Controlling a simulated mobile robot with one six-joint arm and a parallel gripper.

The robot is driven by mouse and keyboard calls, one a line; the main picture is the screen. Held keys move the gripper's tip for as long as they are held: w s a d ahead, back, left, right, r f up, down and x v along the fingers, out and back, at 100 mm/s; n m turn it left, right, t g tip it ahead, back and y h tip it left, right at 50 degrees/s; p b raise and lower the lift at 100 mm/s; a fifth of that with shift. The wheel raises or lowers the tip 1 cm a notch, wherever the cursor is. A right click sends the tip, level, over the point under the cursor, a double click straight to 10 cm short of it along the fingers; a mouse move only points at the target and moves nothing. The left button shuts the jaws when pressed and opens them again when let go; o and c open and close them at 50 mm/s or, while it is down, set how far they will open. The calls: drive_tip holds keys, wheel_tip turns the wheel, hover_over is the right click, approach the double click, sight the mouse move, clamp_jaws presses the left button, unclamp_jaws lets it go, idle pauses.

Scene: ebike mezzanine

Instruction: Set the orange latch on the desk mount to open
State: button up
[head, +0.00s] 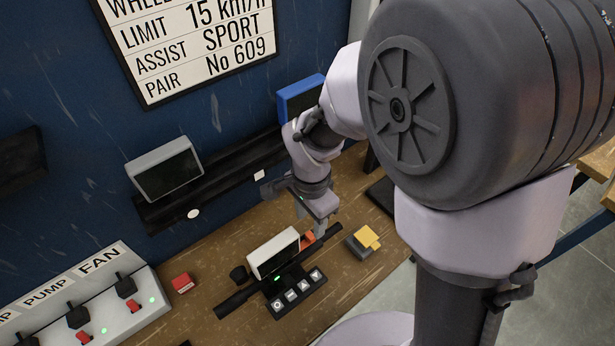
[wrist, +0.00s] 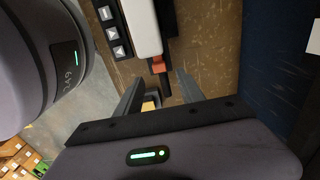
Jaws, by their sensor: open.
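The desk mount is a black bar (head: 238,299) on the wooden desk, carrying a white-framed display (head: 273,254) and a black pad of keys (head: 297,292). The orange latch (head: 307,240) sits at the display's right end. In the wrist view the orange latch (wrist: 158,62) shows at the end of the white display (wrist: 143,28). My gripper (head: 320,229) is over the desk close to the latch. In the wrist view my gripper (wrist: 158,77) is open, its fingers apart on either side of the latch's line. I cannot tell whether they touch it, or which way the latch is set.
A dark block with a yellow top (head: 368,237) stands right of the mount. A red block (head: 183,283) and a white switch panel (head: 110,303) are at left. A grey display (head: 165,172) and a blue display (head: 301,99) are on the wall rail. Bare desk lies in front.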

sight(310, 235)
wheel_tip(310, 235, down, 5)
drive_tip(key=shift+s+f+b, duration=0.15)
drive_tip(key=shift+b, duration=0.35)
drive_tip(key=shift+f, duration=0.35)
clamp_jaws()
idle(0.8)
